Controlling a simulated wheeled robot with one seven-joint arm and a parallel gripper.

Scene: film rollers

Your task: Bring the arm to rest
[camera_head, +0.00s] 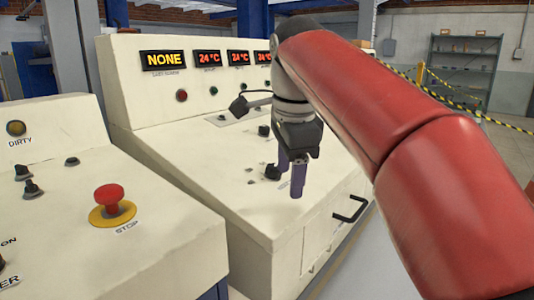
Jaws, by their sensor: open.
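My red arm reaches in from the right side of the head view and bends down at the wrist. My gripper (291,178) points downward with its purple fingers apart and nothing between them. It hangs in front of the sloped top of a cream control console (190,140), near its front right edge. A small dark knob (272,173) shows just left of the fingers. I cannot tell whether the fingers touch the console.
A nearer cream panel (150,250) at the left carries a red stop button (109,196) and several dark knobs. A black handle (350,209) sticks out of the console front. A grey shelf (463,70) and yellow-black tape (440,92) are at the back right.

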